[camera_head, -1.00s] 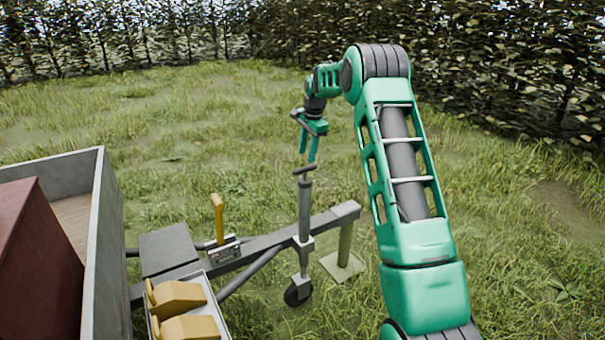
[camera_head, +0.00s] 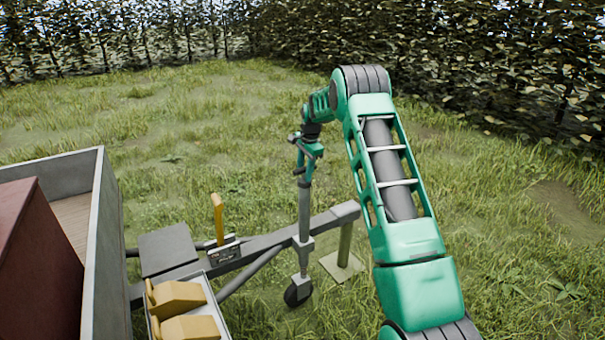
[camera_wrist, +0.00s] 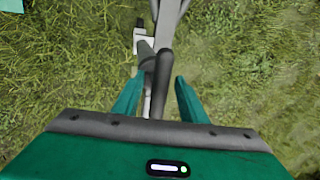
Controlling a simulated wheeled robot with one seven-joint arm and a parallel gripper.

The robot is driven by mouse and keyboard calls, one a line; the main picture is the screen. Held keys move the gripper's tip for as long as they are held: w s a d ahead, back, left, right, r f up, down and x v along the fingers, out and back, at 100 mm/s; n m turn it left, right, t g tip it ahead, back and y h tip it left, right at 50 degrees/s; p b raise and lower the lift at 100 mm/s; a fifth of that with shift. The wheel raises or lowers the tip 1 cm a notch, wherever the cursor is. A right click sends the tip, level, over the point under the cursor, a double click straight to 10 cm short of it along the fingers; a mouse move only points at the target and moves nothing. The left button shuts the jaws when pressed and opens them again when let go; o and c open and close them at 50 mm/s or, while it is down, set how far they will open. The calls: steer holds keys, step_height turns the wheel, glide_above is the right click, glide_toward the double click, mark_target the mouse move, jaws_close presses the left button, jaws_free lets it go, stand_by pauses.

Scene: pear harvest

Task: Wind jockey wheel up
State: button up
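The jockey wheel stands upright on the trailer drawbar (camera_head: 262,245), its grey post (camera_head: 304,215) above a small dark wheel (camera_head: 298,292) low at the grass. Its dark crank handle (camera_wrist: 161,95) runs up and down the wrist view. My gripper (camera_head: 305,165) is at the top of the post and hides most of the handle in the head view. In the wrist view my gripper (camera_wrist: 159,78) is open, with one green finger on each side of the handle and gaps visible. Whether the wheel touches the ground is hard to tell.
A grey trailer with a red-brown box (camera_head: 38,245) is at the left. A yellow lever (camera_head: 217,218) and yellow chocks (camera_head: 178,298) are near the drawbar. A prop leg with a pale foot plate (camera_head: 342,266) stands right of the wheel. Open grass lies beyond.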

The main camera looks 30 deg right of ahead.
jaws_close()
steer(key=shift+a, duration=0.2)
steer(key=shift+d, duration=0.1)
steer(key=shift+n, duration=0.4)
